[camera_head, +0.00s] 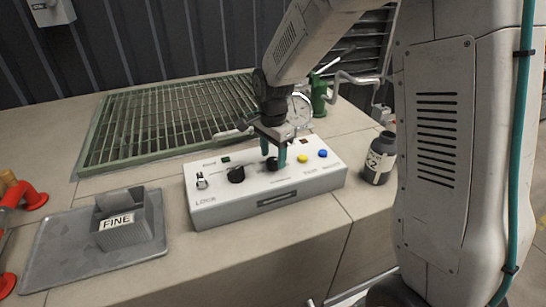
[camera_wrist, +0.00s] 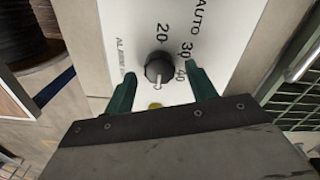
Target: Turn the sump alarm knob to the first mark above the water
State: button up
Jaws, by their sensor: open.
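The alarm knob (camera_wrist: 159,66) is black and round, on a white panel (camera_wrist: 225,30) printed with 20, 30, 40, AUTO and ALARM. A pale pointer shows on its lower side in the wrist view, toward the gripper and apart from the 20 and 30. My gripper (camera_wrist: 160,78) is open, its green fingers on either side of the knob; I cannot tell whether they touch it. In the head view my gripper (camera_head: 274,150) points down over this knob (camera_head: 272,164) on the white control box (camera_head: 225,205). The water level is not readable.
A second black knob (camera_head: 236,174), a yellow button (camera_head: 303,158) and a blue button (camera_head: 323,153) are on the box. A dark bottle (camera_head: 378,158) stands right of it. A FINE bin (camera_head: 130,235) sits on a tray (camera_head: 60,260) at left. A green grating (camera_head: 160,120) lies behind.

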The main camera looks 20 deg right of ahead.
jog(key=shift+f, duration=0.65)
jog(key=c, duration=1)
